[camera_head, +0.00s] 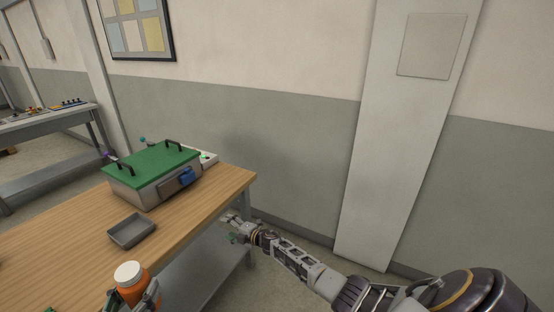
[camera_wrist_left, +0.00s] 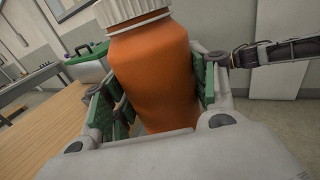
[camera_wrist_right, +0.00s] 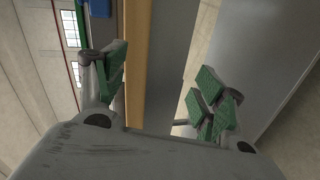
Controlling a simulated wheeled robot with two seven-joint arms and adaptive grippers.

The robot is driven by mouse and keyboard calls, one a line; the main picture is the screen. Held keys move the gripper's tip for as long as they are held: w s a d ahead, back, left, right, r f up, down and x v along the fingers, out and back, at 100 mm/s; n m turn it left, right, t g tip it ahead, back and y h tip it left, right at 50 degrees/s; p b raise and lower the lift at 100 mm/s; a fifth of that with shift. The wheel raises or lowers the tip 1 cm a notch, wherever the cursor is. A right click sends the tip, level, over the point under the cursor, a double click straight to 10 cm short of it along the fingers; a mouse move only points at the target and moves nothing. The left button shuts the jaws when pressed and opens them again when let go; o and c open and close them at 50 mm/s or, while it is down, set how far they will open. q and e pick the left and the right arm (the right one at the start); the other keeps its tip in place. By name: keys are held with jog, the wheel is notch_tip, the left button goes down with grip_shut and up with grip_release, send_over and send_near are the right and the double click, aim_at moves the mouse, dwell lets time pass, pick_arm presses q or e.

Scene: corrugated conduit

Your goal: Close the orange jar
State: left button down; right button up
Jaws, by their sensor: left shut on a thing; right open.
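The orange jar (camera_head: 133,293) with a white lid (camera_head: 129,272) is at the bottom of the head view. The lid sits on top of the jar; I cannot tell how tightly. My left gripper (camera_head: 132,298) is shut around the jar body, which also fills the middle of the left wrist view (camera_wrist_left: 155,70); the ribbed lid (camera_wrist_left: 128,10) is cut off at the top there. The jar looks roughly upright. My right gripper (camera_head: 236,230) is open and empty beyond the table's right edge, well away from the jar; its green-padded fingers (camera_wrist_right: 160,85) are spread.
A wooden table (camera_head: 85,245) holds a small grey tray (camera_head: 132,231) and a metal box with a green lid (camera_head: 150,163) and black handles. The wood between tray and near edge is mostly clear. A wall stands behind, and another bench (camera_head: 45,122) is at left.

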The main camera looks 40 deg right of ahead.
jog(key=s+d+f+m+g+h, duration=0.1)
jog(key=s+d+f+m+h, duration=0.2)
jog(key=s+d+f, duration=0.4)
jog(key=s+d+f+m+g+h, duration=0.1)
jog(key=s+d+f+m+h, duration=0.15)
jog(key=d+f, duration=0.45)
jog(key=s+d+f+m+g+h, duration=0.25)
jog(key=s+f+m, duration=0.25)
jog(key=s+f, duration=1.15)
jog(key=s+a+f+m+g, duration=0.2)
jog(key=s+a+f, duration=0.3)
jog(key=s, duration=0.9)
jog(key=s+a+f+m+g+y, duration=0.1)
jog(key=s+a+f+m+g, duration=0.2)
jog(key=s, duration=1.1)
jog(key=s+a+f+m+g, duration=0.3)
jog(key=s+a+f, duration=0.4)
jog(key=s, duration=0.7)
jog(key=shift+a+f+g, duration=0.25)
jog(key=shift+f+g, duration=0.1)
jog(key=shift+f, duration=0.2)
jog(key=shift+s, duration=0.1)
